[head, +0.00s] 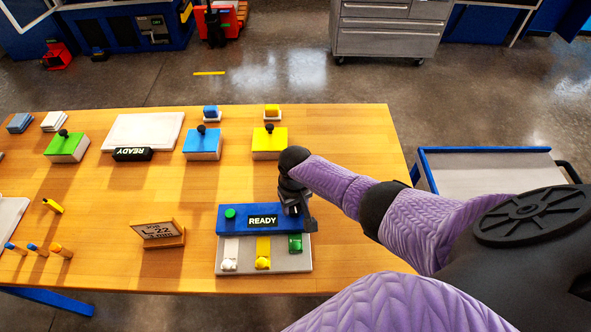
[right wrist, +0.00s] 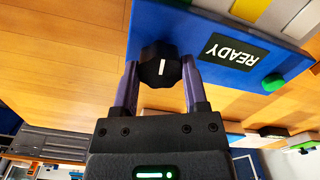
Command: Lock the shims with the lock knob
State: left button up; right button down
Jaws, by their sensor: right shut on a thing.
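The black lock knob (right wrist: 160,66) with a white mark line sits on the blue face of the fixture (head: 246,215), near its right end. My right gripper (right wrist: 158,82) is shut on the knob, one finger on each side. In the head view the right gripper (head: 292,200) and wrist hide the knob. The fixture has a READY label (head: 263,220) and a green button (head: 230,213). White (head: 230,252), yellow (head: 263,252) and green (head: 295,243) shims lie side by side on its grey base. My left gripper is not in view.
Green (head: 67,147), blue (head: 202,143) and yellow (head: 269,141) blocks with black knobs stand behind. A grey cart (head: 490,165) is right of the wooden table (head: 345,140).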

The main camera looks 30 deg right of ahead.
aim_at(295, 207)
jog(key=shift+w+r+m, duration=0.1)
jog(key=shift+r+m, duration=0.05)
jog(key=shift+m, duration=0.55)
jog(key=shift+m+p, duration=0.3)
jog(key=shift+p, duration=0.05)
jog(key=shift+c, duration=0.5)
grip_release()
notch_tip(295, 207, up, 9)
jog(key=p, duration=0.5)
jog(key=shift+r, duration=0.35)
